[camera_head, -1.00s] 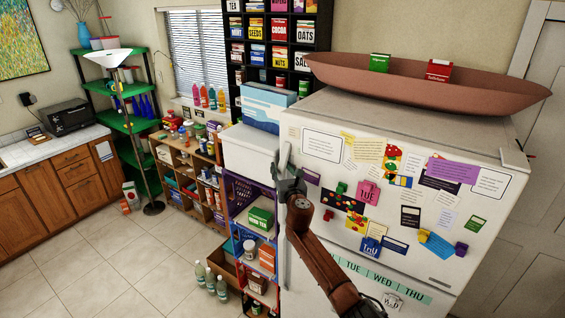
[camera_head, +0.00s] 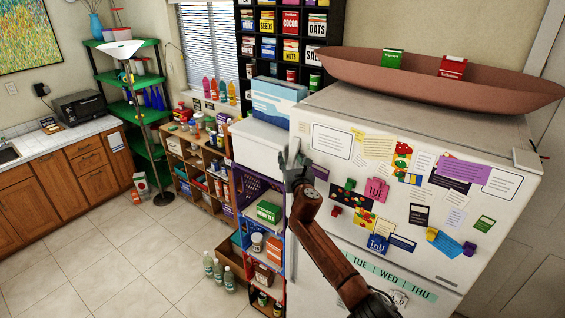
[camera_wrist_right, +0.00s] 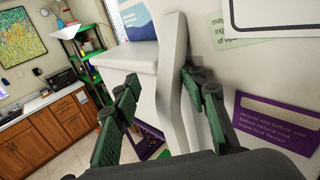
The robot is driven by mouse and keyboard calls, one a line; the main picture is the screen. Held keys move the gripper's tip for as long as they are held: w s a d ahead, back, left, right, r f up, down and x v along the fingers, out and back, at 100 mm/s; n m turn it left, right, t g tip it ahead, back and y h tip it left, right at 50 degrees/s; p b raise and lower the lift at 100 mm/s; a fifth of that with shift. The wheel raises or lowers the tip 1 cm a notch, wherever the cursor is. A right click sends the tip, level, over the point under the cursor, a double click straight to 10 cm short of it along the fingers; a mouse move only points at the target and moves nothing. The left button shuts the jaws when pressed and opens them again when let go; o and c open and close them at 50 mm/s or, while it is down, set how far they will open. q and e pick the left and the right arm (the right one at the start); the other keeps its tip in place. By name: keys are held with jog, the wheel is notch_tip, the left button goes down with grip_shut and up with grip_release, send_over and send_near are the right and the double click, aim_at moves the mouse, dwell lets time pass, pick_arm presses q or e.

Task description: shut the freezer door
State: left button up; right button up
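The freezer door (camera_head: 400,190) is the upper white front of the fridge, covered with notes and magnets. It looks shut or nearly so; I cannot tell whether a small gap is left. Its white upright handle (camera_head: 293,150) is at the door's left edge and shows large in the right wrist view (camera_wrist_right: 174,85). My right gripper (camera_head: 295,172) is at the handle. In the right wrist view its green-padded fingers (camera_wrist_right: 160,85) are apart, one on each side of the handle, with space visible around it. My left gripper is out of view.
A long brown bowl (camera_head: 430,80) with small boxes lies on the fridge top. A shelf rack with a white box (camera_head: 258,147) on top stands close to the left of the fridge.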

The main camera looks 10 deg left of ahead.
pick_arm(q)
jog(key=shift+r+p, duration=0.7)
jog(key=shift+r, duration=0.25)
pick_arm(e)
jog(key=s+a, duration=0.3)
jog(key=s, duration=0.4)
jog(key=shift+s+a+r, duration=0.15)
jog(key=shift+s+r, duration=0.05)
jog(key=shift+s, duration=0.05)
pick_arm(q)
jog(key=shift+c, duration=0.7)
